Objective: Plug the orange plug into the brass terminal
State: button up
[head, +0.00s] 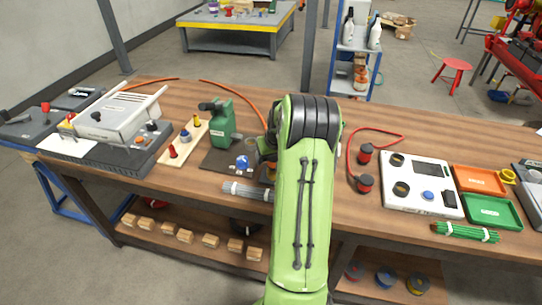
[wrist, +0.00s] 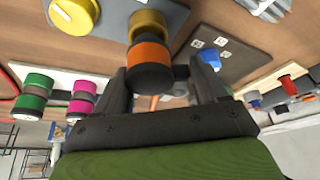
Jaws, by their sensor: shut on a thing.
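In the wrist view my gripper (wrist: 164,72) is shut on the orange plug (wrist: 150,54), a dark cylinder with an orange band. The brass terminal (wrist: 147,22), a round yellow-gold piece on a dark panel, shows directly beyond the plug and is partly covered by it. The two look lined up and very close; I cannot tell whether they touch or how far the plug is in. In the head view my arm hides most of the gripper and the terminal; a little orange (head: 271,173) shows beside the arm.
A grey rod bundle (head: 247,191) lies in front. Pink (wrist: 82,98) and green (wrist: 37,92) cylinders are at left.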

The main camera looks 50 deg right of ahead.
jog(key=shift+f+b, duration=1)
jog(key=shift+f, duration=0.3)
jog(key=o, duration=1.1)
jog(key=p+v, duration=0.3)
jog(key=v, duration=1.2)
jog(key=shift+s+a+r, duration=0.1)
jog(key=shift+s+r, duration=0.05)
jog(key=shift+r, duration=0.2)
